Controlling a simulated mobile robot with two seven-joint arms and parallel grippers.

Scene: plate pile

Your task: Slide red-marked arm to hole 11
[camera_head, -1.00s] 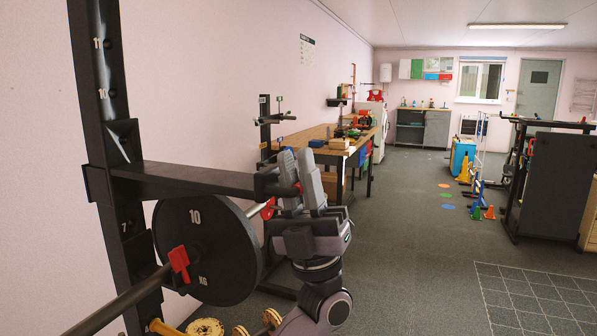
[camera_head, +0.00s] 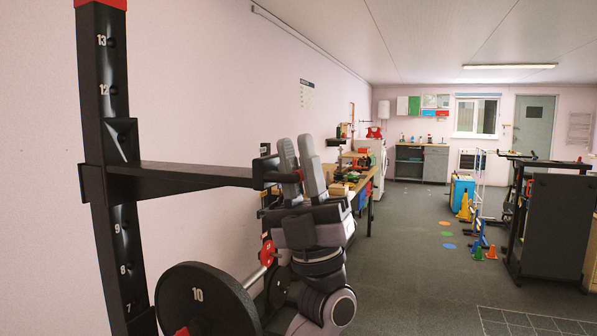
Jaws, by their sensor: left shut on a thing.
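The black rack post (camera_head: 104,65) stands upright at the left, with 13 and 12 readable above the sliding arm's collar and 9, 8 and 7 below it. The long black sliding arm (camera_head: 185,177) reaches right from the post; its collar hides the numbers between 9 and 12. My left gripper (camera_head: 302,165) points up and is shut on that end. My right gripper is not in view.
Below the arm, a barbell with a black 10 kg plate (camera_head: 205,300) and a red collar (camera_head: 267,252) stands close to my left arm. A wooden workbench (camera_head: 367,180) with tools is behind.

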